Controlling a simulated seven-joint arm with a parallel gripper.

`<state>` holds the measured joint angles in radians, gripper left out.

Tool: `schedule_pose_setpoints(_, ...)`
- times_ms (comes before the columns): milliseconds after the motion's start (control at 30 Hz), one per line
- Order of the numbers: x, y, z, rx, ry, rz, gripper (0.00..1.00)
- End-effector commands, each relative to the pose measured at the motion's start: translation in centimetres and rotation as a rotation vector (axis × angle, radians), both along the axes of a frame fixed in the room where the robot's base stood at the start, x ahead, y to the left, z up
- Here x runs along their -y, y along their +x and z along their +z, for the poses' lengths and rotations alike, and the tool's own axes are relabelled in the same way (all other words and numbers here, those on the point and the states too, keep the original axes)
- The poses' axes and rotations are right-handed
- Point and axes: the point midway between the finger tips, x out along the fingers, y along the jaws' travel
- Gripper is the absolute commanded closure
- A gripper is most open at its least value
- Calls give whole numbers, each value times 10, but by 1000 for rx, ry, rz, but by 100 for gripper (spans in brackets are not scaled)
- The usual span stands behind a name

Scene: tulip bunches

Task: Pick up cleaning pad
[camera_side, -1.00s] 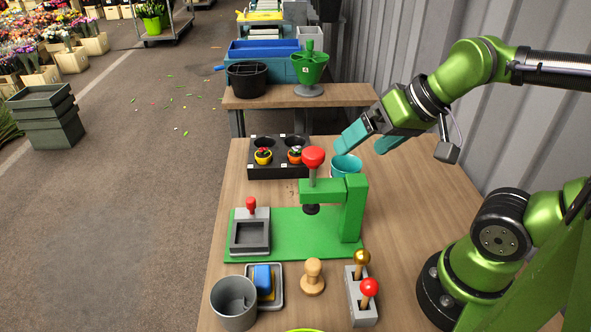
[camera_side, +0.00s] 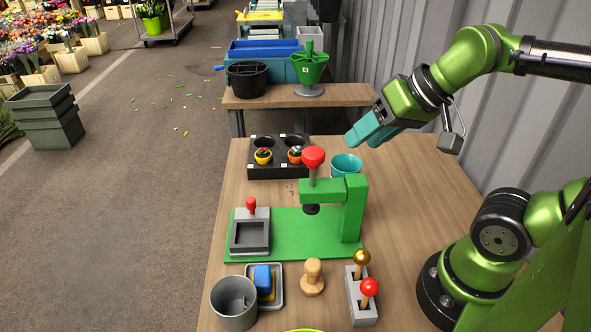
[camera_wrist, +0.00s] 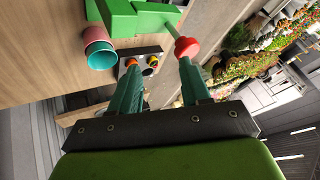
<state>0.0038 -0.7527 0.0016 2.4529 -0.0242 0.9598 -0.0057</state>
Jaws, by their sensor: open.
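The cleaning pad (camera_side: 262,279), which looks like a blue block on a yellow layer, sits in a small grey tray (camera_side: 278,300) at the front left of the table. A grey cup (camera_side: 234,302) stands beside it and hides part of the tray. My gripper (camera_side: 362,138) is open and empty, in the air above the back right of the table, far from the pad. Its two teal fingers also show in the wrist view (camera_wrist: 160,80), with nothing between them. The pad does not show in the wrist view.
A green press (camera_side: 352,208) with a red knob stands mid-table. A teal pot (camera_side: 346,166) is below my gripper. A black tray (camera_side: 279,172) holds small potted plants. A wooden stamp (camera_side: 313,278) and a grey holder (camera_side: 360,298) with knobbed handles stand right of the pad.

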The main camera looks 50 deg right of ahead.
Motion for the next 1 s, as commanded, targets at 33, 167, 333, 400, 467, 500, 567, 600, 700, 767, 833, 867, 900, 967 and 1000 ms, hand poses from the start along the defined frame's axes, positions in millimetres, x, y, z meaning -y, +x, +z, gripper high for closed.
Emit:
schedule_pose_setpoints(33, 0, 1, 14, 7, -1, -1, 53)
schedule_pose_setpoints(167, -3, 4, 40, -26, 11, 0, 53)
schedule_pose_setpoints(333, -20, 23, 49, -175, 70, -19, 53)
schedule_pose_setpoints(400, -29, 32, 52, -246, 95, -33, 53)
schedule_pose_setpoints(467, -38, 41, 55, -315, 114, -47, 53)
schedule_pose_setpoints(500, -45, 48, 56, -367, 127, -60, 53)
schedule_pose_setpoints(567, -58, 59, 57, -449, 144, -82, 53)
schedule_pose_setpoints(600, -67, 66, 57, -506, 154, -99, 53)
schedule_pose_setpoints(700, -86, 81, 56, -627, 169, -143, 53)
schedule_pose_setpoints(767, -96, 88, 55, -684, 174, -165, 53)
schedule_pose_setpoints(833, -106, 94, 52, -741, 177, -191, 53)
schedule_pose_setpoints(867, -110, 97, 51, -762, 177, -201, 53)
schedule_pose_setpoints(900, -116, 100, 50, -790, 178, -214, 53)
schedule_pose_setpoints(967, -123, 104, 47, -829, 178, -233, 53)
schedule_pose_setpoints(1000, -128, 107, 46, -852, 177, -245, 53)
